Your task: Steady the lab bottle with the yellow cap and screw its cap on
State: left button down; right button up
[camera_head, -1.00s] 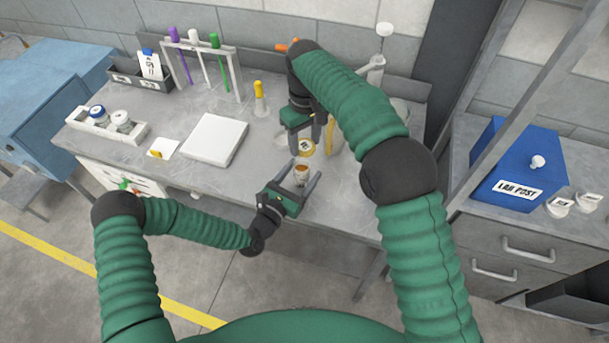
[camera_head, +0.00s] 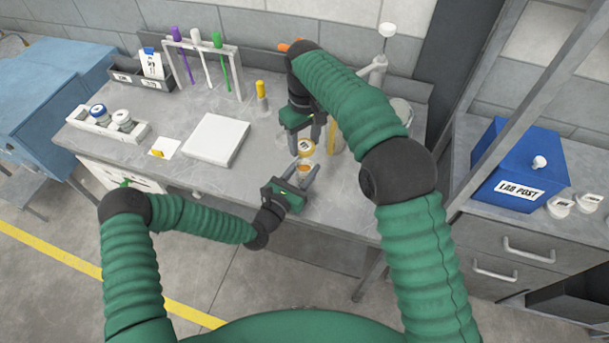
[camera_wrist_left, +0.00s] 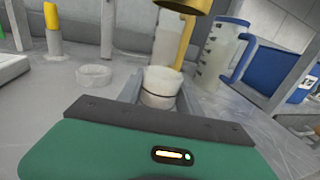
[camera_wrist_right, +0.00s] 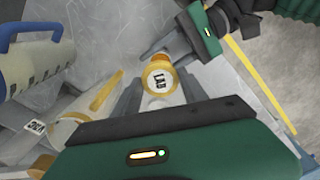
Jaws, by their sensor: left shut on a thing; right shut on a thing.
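The lab bottle (camera_head: 304,167) is a small pale jar with amber showing at its top. My left gripper (camera_head: 302,176) is shut on its sides; in the left wrist view the bottle (camera_wrist_left: 160,86) stands upright between the fingers. The yellow cap (camera_head: 306,147), with a white LAB disc on top, is between the fingers of my right gripper (camera_head: 307,140), which is shut on it. In the right wrist view the cap (camera_wrist_right: 160,80) hides most of the bottle.
A clear jug with a blue handle (camera_wrist_left: 222,50) stands behind the bottle, to the right. A shallow pale dish (camera_wrist_left: 95,75) lies to its left. A white slab (camera_head: 215,139), a yellow-topped dropper (camera_head: 261,92) and a tube rack (camera_head: 236,72) stand left on the bench.

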jog(key=shift+a, duration=0.3)
send_over(303, 160)
jog(key=s, duration=0.2)
jog(key=f, duration=0.4)
jog(key=shift+d+f, duration=0.1)
jog(key=shift+d, duration=0.1)
jog(key=shift+f, duration=0.35)
jog(key=shift+a, duration=0.1)
jog(key=shift+f, duration=0.85)
jog(key=shift+f, duration=0.6)
